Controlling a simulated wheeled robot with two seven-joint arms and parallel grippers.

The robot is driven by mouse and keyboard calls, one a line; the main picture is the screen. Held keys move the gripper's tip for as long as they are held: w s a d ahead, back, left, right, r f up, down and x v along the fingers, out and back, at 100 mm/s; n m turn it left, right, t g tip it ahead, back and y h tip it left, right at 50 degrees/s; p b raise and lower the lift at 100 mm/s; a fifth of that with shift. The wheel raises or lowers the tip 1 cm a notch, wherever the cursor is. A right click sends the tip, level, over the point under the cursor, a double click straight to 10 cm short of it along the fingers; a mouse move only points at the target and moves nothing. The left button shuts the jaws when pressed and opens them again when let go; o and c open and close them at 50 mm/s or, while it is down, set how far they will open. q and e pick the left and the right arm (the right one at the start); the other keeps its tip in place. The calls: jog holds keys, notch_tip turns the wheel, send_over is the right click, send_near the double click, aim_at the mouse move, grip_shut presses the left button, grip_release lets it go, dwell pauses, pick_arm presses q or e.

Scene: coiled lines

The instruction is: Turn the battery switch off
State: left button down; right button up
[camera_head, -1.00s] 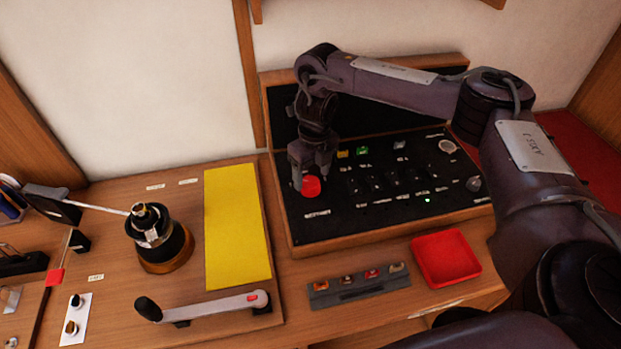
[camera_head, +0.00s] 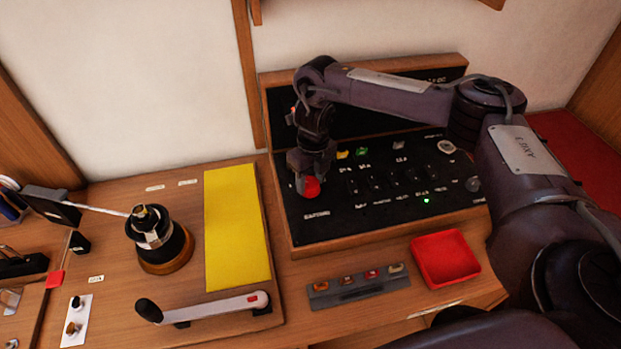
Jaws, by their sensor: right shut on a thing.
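The battery switch (camera_head: 312,188) is a red knob at the left of the black panel (camera_head: 345,224). My right gripper (camera_head: 309,181) comes down from above and is shut on the red knob, with its fingers hiding part of it. A small green light (camera_head: 426,200) shows at the lower right of the panel. My left gripper is not in view.
Rows of small switches sit right of the knob on the panel. In front stand a red tray (camera_head: 445,258) and a grey holder (camera_head: 358,288) with several coloured pieces. To the left are a yellow sheet (camera_head: 236,226), a lever handle (camera_head: 205,308) and a black winch (camera_head: 160,238).

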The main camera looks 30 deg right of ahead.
aim_at(313, 183)
jog(key=m+p, duration=0.2)
jog(key=m, duration=0.4)
jog(key=shift+r, duration=0.1)
jog(key=m+p, duration=0.2)
jog(key=m, duration=0.3)
jog(key=shift+m+t, duration=0.3)
dwell(0.3)
jog(key=o, duration=1)
jog(key=shift+r, duration=0.45)
jog(key=r+p, duration=0.1)
jog(key=r, duration=0.5)
jog(key=shift+s+d+r+p, duration=0.15)
jog(key=shift+s+r+p, duration=0.05)
jog(key=shift+r+p, duration=0.2)
